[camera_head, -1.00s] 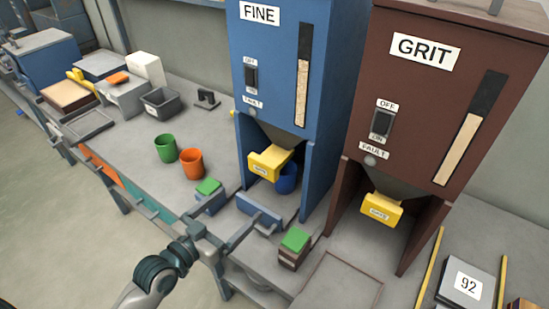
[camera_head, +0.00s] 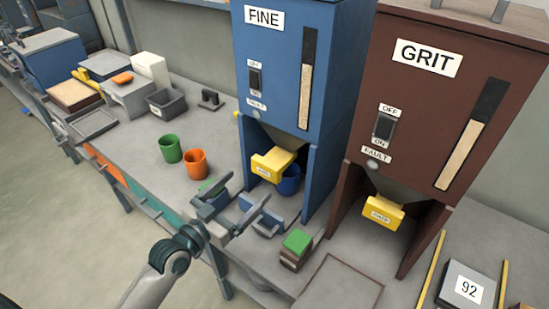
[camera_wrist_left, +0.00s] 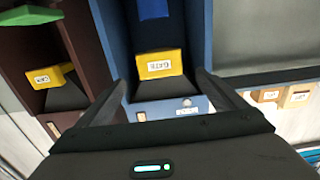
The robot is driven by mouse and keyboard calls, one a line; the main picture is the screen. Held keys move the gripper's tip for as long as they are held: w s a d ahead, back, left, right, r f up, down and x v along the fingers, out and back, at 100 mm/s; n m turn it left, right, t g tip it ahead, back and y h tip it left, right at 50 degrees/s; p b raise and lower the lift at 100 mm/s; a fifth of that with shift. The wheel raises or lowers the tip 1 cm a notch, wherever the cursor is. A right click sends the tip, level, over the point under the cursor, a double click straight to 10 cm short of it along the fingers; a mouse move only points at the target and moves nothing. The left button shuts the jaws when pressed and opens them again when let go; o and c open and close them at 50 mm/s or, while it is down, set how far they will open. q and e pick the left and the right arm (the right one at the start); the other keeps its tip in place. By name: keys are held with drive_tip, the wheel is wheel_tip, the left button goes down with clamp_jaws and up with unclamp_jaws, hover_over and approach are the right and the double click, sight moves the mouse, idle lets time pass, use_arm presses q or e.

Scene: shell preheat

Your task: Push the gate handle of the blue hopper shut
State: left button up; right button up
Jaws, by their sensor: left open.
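The blue hopper (camera_head: 289,75), labelled FINE, stands on the bench. Its yellow gate handle (camera_head: 273,164) sticks out at the front below the chute, above a blue cup (camera_head: 290,181). My left gripper (camera_head: 247,188) is open and empty, in front of and a little below the handle in the head view. In the left wrist view the handle (camera_wrist_left: 159,64) shows between the two spread fingers, apart from both. I cannot tell the exact gap in depth. My right gripper is out of view.
The brown GRIT hopper (camera_head: 440,100) stands to the right with its own yellow gate handle (camera_head: 383,212). A green-topped block (camera_head: 296,247) sits on the bench near the gripper. Green (camera_head: 171,148) and orange (camera_head: 196,163) cups stand to the left.

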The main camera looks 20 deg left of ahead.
use_arm(q)
drive_tip(key=p, duration=0.3)
approach(284, 148)
drive_tip(key=x, duration=0.4)
drive_tip(key=shift+w+d+f, duration=0.25)
drive_tip(key=shift+w+f, duration=0.35)
drive_tip(key=shift+w, duration=0.05)
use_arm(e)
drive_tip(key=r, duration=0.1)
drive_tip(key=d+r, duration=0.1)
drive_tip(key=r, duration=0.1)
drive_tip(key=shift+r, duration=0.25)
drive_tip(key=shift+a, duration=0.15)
use_arm(q)
drive_tip(key=c, duration=1.5)
drive_tip(key=b+x, duration=0.1)
drive_tip(key=x, duration=0.3)
drive_tip(key=shift+w+d, duration=0.1)
drive_tip(key=shift+w, duration=0.25)
drive_tip(key=shift+r, duration=0.2)
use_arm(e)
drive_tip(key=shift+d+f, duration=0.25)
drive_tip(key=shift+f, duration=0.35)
